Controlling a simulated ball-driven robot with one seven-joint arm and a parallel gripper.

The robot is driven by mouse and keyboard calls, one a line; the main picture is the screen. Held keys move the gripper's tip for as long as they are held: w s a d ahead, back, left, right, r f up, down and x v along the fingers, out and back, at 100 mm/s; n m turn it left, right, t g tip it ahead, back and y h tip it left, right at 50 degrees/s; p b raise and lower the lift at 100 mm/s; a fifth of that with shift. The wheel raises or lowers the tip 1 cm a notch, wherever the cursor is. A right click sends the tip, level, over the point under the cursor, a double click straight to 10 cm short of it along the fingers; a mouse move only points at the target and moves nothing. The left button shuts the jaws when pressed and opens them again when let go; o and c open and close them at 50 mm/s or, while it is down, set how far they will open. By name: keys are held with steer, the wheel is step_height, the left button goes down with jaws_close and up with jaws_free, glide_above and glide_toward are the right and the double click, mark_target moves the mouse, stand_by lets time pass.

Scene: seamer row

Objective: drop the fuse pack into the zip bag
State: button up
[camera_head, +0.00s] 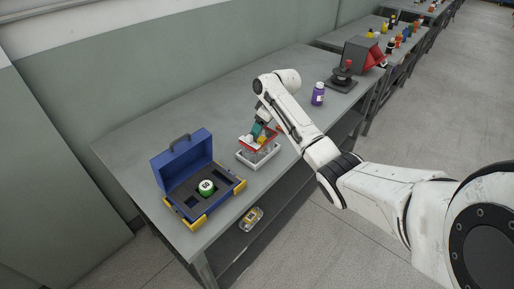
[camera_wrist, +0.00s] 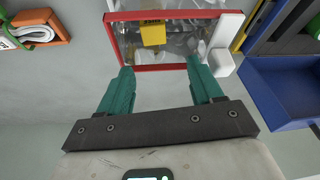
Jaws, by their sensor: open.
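The clear zip bag (camera_wrist: 185,45) has a red rim and sits in a white holder (camera_wrist: 226,53). In the head view the white holder (camera_head: 244,156) stands on the bench, right of the blue case. A small yellow block (camera_wrist: 153,33) with dark marking, which looks like the fuse pack, shows within the red rim; how deep it sits I cannot tell. My gripper (camera_wrist: 158,72) has teal fingers spread apart with nothing between them. Its fingertips are at the near edge of the red rim. In the head view my gripper (camera_head: 258,131) is just above the bag, which it partly hides.
An open blue case (camera_head: 183,158) with a green-and-white round item (camera_head: 206,187) stands left of the bag. A purple bottle (camera_head: 318,94) and a dark machine (camera_head: 357,62) stand further right. An orange box (camera_wrist: 42,27) holds a white roll. A clear yellow-marked pack (camera_head: 250,218) lies on the lower shelf.

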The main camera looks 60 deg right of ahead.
steer(key=b+v, duration=0.1)
steer(key=v, duration=0.9)
steer(key=shift+r, duration=0.3)
steer(key=shift+s, duration=0.15)
steer(key=w+a+f+t+y, duration=0.1)
steer(key=w+a+f, duration=0.25)
steer(key=a, duration=0.65)
steer(key=w+a+f, duration=0.3)
steer(key=a+f, duration=0.2)
steer(key=a, duration=0.5)
steer(key=shift+n, duration=0.3)
steer(key=s+a+f, duration=0.1)
steer(key=a, duration=0.3)
steer(key=s+a+f, duration=0.1)
steer(key=a+f, duration=0.1)
steer(key=a, duration=0.2)
steer(key=s+a+f, duration=0.1)
steer(key=s+a, duration=0.1)
steer(key=a, duration=0.3)
steer(key=shift+f, duration=0.2)
steer(key=s+a+f, duration=0.1)
steer(key=s+a, duration=0.7)
steer(key=s, duration=0.5)
steer(key=s+d+f+g+h, duration=0.1)
steer(key=s+f+g, duration=0.3)
steer(key=s, duration=0.6)
step_height(320, 180, down, 2)
steer(key=shift+d+f, duration=0.1)
steer(key=shift+d, duration=0.1)
